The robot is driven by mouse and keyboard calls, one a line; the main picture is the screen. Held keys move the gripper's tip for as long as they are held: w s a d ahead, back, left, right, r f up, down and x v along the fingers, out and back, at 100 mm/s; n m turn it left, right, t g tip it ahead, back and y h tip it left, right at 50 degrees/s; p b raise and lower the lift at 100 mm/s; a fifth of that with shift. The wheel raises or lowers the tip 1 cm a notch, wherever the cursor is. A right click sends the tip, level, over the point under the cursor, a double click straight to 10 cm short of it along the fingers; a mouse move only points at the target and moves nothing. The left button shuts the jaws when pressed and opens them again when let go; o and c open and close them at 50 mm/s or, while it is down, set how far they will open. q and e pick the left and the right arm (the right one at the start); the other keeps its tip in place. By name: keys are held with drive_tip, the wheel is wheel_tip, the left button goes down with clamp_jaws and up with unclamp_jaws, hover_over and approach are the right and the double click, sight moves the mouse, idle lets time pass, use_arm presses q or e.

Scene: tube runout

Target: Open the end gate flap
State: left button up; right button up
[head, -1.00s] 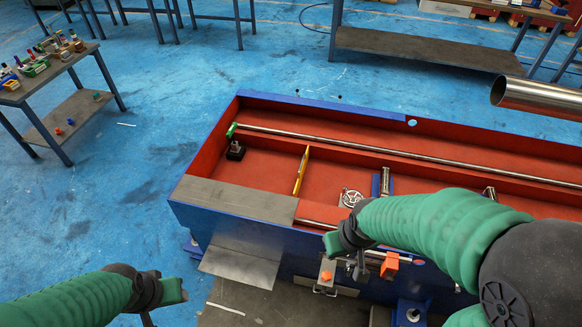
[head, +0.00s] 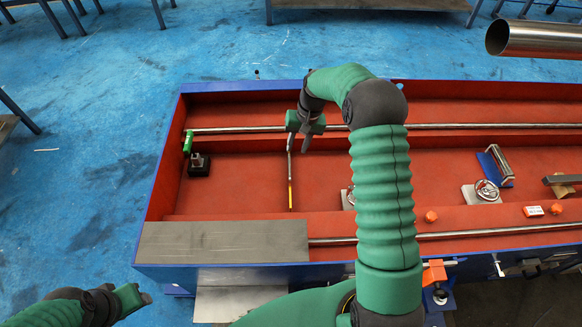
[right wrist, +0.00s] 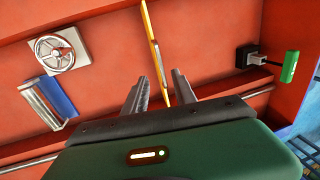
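A thin upright flap with a yellow edge (head: 291,190) stands across the red trough (head: 240,182); I take it for the end gate flap. In the right wrist view the flap (right wrist: 152,38) runs between my finger pair. My right gripper (head: 298,146) is over the flap's far end, pointing down. Its fingers (right wrist: 160,82) are spread, one on each side of the flap, with gaps visible. Part of the flap's far end is hidden by my gripper. My left gripper (head: 132,299) is at the lower left, outside the trough, away from the flap; its fingers are unclear.
Steel rods (head: 250,130) run along the trough. A black block (head: 199,165) and a green piece (head: 188,142) sit near its left end. A handwheel (head: 487,190) is to the right. A grey plate (head: 225,242) covers the near left corner. A steel tube (head: 535,40) hangs upper right.

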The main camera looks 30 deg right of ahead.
approach(290, 169)
drive_tip(key=a, duration=0.2)
wheel_tip(290, 169, down, 8)
drive_tip(key=d+b, duration=0.1)
drive_tip(key=shift+w, duration=0.25)
drive_tip(key=shift+a+r, duration=0.2)
drive_tip(key=shift+a, duration=0.25)
drive_tip(key=shift+c, duration=0.3)
drive_tip(key=c, duration=0.5)
drive_tip(key=shift+d, duration=0.1)
clamp_jaws()
drive_tip(key=shift+d, duration=0.2)
